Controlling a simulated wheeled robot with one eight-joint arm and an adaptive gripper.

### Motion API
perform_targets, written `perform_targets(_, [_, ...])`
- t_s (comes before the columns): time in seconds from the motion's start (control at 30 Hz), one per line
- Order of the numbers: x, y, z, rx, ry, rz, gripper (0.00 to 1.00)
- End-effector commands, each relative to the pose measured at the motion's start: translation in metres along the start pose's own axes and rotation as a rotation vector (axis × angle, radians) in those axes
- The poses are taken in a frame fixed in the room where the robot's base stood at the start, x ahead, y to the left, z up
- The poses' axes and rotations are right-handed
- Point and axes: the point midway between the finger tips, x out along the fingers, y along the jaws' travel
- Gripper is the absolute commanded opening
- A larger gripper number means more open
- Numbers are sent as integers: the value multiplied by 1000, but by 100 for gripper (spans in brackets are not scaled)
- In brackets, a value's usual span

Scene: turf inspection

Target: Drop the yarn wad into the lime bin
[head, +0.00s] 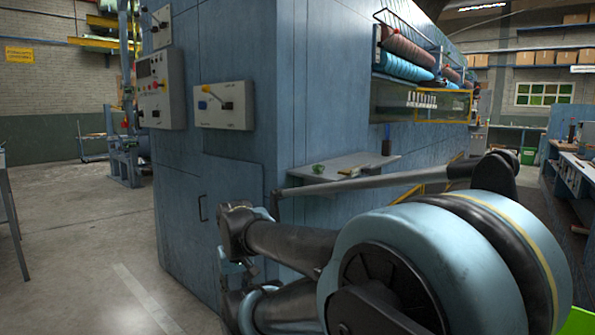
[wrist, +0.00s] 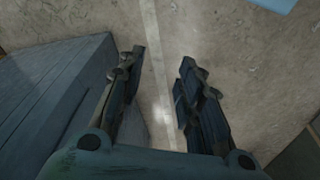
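My gripper (wrist: 162,58) is open in the wrist view, its two dark fingers apart with only bare floor showing between them. In the head view the far end of my arm is beside the blue machine's corner, below and left of its small shelf. A small green lump (head: 317,169) lies on that shelf; it may be the yarn wad, but it is too small to be sure. My gripper is apart from it. A bright lime surface (head: 582,322), possibly the lime bin, shows at the bottom right of the head view, cut off by the frame and partly behind my arm.
The blue machine (head: 225,165) fills the middle. Its side shelf (head: 365,162) also bears a dark cup (head: 387,142). A workbench (head: 575,160) stands at the right and a table (head: 8,200) at the left edge. The concrete floor (head: 90,250) at the left is clear.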

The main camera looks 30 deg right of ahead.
Motion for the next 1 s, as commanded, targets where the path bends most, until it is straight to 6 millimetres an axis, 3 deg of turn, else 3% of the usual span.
perform_targets(0.3, [0, 0, 0, 0, 0, 0, 33])
perform_targets(0.4, [-7, 0, 5, 4, 9, 1, 56])
perform_targets(0.47, [-14, 2, 2, 15, 10, 2, 57])
perform_targets(0.67, [-64, 17, -43, 121, -8, 15, 57])
perform_targets(1.0, [-181, 84, -149, 401, -52, 44, 57])
